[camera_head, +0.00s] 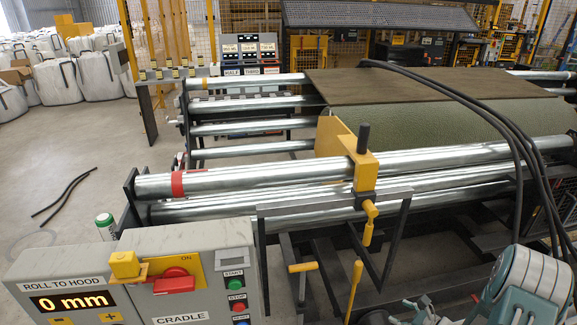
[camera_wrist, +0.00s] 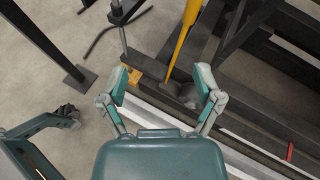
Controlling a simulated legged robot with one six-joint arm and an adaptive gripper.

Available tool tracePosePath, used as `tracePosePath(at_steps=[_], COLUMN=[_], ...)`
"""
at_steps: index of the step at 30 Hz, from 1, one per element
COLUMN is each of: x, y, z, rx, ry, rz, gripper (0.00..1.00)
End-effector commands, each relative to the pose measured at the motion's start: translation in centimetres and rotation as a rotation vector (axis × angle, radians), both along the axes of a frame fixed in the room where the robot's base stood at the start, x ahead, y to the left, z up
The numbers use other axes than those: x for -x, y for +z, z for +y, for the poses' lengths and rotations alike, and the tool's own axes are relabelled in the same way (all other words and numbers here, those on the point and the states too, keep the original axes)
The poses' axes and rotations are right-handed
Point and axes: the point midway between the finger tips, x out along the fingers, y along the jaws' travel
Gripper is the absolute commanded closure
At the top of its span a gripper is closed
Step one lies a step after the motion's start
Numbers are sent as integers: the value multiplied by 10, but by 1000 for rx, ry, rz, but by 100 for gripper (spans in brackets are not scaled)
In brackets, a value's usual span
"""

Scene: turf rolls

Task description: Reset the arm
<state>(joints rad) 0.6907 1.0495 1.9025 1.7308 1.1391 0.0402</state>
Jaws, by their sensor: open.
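My gripper shows in the wrist view (camera_wrist: 160,85) with its two teal and grey fingers spread wide and nothing between them. It points down at the floor and the dark steel frame of the machine. A yellow lever (camera_wrist: 187,35) stands beyond the fingertips, apart from them as far as I can tell. In the head view, part of my arm (camera_head: 530,280) shows at the lower right, in front of the roller machine. The fingers cannot be made out clearly there.
The roller machine has long steel rollers (camera_head: 240,182) and a yellow clamp (camera_head: 365,170). A green turf roll (camera_head: 440,122) lies behind them under a brown sheet (camera_head: 420,85). A control box (camera_head: 190,270) reads 0 mm. Black hoses (camera_head: 505,110) arch at the right. Floor at the left is mostly open.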

Motion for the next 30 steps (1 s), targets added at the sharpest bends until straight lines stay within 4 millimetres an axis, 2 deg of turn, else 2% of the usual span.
tracePosePath(at_steps=[7, 14, 21, 30], x=[-4, 15, 53, 112], y=[79, 153, 216, 276], z=[47, 99, 143, 178], rx=[152, 350, 579, 907], ry=[269, 568, 853, 1168], rz=[-72, -146, -226, -326], gripper=[17, 17, 17, 17])
